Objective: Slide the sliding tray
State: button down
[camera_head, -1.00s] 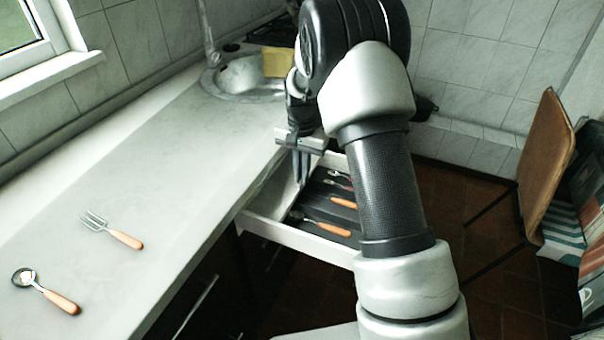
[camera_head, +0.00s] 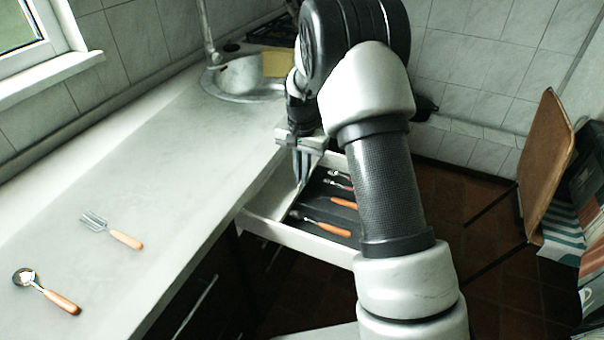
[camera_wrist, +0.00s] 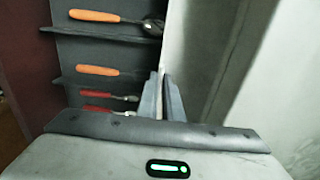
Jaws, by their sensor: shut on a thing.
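The sliding tray (camera_head: 322,188) is a dark insert with dividers inside the open white drawer (camera_head: 262,225). It fills the drawer's right part in the head view, partly hidden by my arm. In the wrist view the tray (camera_wrist: 100,48) lies left of the fingers, with a thin pale wall along its edge. My gripper (camera_head: 303,180) points down into the drawer at the tray's left edge. In the wrist view my gripper (camera_wrist: 162,88) is shut on that edge wall; the exact contact at the fingertips is hard to see.
Orange-handled cutlery (camera_head: 333,228) and red-handled cutlery (camera_wrist: 97,93) lie in the tray. A fork (camera_head: 112,232) and a spoon (camera_head: 47,291) lie on the counter (camera_head: 170,170). The sink (camera_head: 245,77) is behind. A folding chair (camera_head: 547,150) stands at right.

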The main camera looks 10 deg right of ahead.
aim_at(292, 184)
dwell(0.4)
jog(key=shift+w+a+p, duration=0.3)
jog(key=shift+w+a, duration=0.15)
jog(key=shift+a, duration=0.2)
jog(key=shift+w+a+p, duration=0.3)
jog(key=shift+w+a, duration=0.15)
jog(key=shift+a, duration=0.2)
jog(key=c, duration=1.9)
grip_release()
notch_tip(292, 184, up, 18)
jog(key=p, duration=0.3)
jog(key=shift+f, duration=0.25)
